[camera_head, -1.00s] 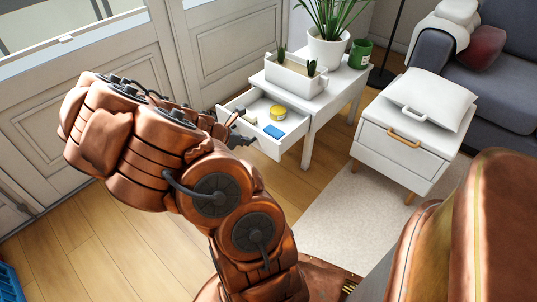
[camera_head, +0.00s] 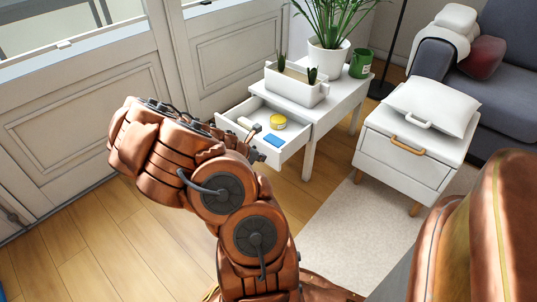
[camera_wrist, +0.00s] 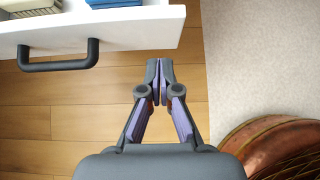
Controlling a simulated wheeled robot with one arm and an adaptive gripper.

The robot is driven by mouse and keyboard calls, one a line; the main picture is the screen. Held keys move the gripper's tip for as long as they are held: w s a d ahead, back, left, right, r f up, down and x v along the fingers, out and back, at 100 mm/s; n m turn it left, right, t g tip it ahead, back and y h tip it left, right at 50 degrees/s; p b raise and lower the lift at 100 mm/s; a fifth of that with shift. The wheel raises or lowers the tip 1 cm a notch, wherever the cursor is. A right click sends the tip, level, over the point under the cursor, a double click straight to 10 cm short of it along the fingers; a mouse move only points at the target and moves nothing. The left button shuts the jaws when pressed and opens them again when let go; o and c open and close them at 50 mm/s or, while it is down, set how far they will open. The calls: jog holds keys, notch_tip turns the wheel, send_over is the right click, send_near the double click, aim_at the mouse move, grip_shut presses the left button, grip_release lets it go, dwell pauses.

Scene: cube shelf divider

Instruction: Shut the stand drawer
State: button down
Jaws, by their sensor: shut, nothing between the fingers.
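The white stand (camera_head: 322,113) has its drawer (camera_head: 293,148) pulled out toward me. In the wrist view the drawer front (camera_wrist: 135,33) crosses the top left, with a dark grey bar handle (camera_wrist: 62,60) on it. My gripper (camera_wrist: 160,64) is shut and empty, its fingertips just short of the drawer front near its right end, right of the handle. In the head view my gripper (camera_head: 257,153) is partly hidden by my arm, close to the drawer's front. A yellow tin (camera_head: 278,121) and a blue block (camera_head: 272,140) lie in the drawer.
A white planter (camera_head: 296,86), a potted plant (camera_head: 328,55) and a green mug (camera_head: 361,60) stand on the stand. A white cabinet (camera_head: 405,165) with a cushion is to the right, before a grey sofa (camera_head: 490,90). Wooden floor (camera_head: 95,235) is clear at left.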

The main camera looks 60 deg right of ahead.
aim_at(273, 153)
jog(key=shift+s+d+f+b, duration=0.1)
jog(key=shift+s+d+b, duration=0.15)
jog(key=shift+d, duration=0.45)
jog(key=shift+s+d+f+b, duration=0.15)
jog(key=shift+d+b, duration=0.1)
jog(key=shift+d, duration=0.5)
jog(key=shift+s+d+r+b, duration=0.1)
jog(key=shift+s+d+b, duration=0.15)
jog(key=shift+d, duration=0.45)
